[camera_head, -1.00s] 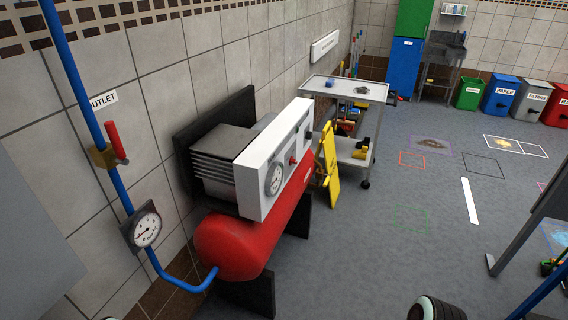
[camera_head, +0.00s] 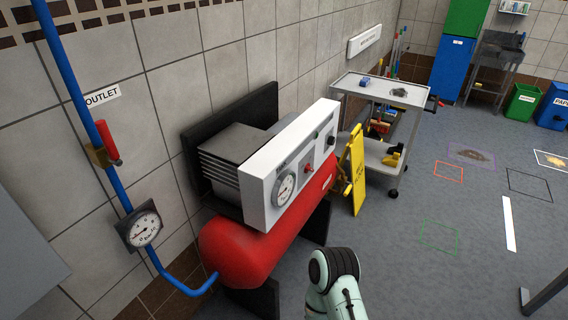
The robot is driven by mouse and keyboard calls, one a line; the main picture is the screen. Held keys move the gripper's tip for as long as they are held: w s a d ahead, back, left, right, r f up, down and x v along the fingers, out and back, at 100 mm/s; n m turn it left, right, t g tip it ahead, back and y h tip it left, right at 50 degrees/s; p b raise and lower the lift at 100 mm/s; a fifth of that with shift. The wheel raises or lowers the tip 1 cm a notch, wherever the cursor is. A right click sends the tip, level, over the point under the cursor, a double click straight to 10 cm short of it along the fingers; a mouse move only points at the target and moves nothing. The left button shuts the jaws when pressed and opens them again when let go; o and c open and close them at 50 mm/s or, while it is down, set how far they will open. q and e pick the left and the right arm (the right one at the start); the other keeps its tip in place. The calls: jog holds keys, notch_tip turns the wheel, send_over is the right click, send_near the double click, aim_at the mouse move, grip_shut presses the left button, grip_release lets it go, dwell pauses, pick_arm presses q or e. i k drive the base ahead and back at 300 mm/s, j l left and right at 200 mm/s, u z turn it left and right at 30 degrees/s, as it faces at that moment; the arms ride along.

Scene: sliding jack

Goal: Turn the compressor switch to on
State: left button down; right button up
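The compressor is a red tank (camera_head: 250,241) with a white control panel (camera_head: 262,199) on top, against the tiled wall. The panel carries a round gauge (camera_head: 285,190), a small red knob (camera_head: 309,168) and a dark round switch (camera_head: 331,140) toward its far end. The switch's setting is too small to read. One pale green arm link of mine with a black joint shows at the bottom centre, in front of and below the tank. Neither gripper is in view.
A blue pipe (camera_head: 79,85) with a red-handled valve (camera_head: 107,141) and a pressure gauge (camera_head: 143,230) runs down the wall at left. A yellow folding sign (camera_head: 356,170) and a grey cart (camera_head: 381,91) stand beyond the compressor. The floor to the right is mostly open.

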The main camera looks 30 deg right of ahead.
aim_at(308, 168)
jog(key=i+l+u, duration=0.1)
jog(key=l+u, duration=0.2)
jog(key=l, duration=0.2)
jog(key=l+u, duration=0.25)
jog(key=l, duration=0.25)
jog(key=l+u, duration=0.15)
jog(key=l, duration=0.95)
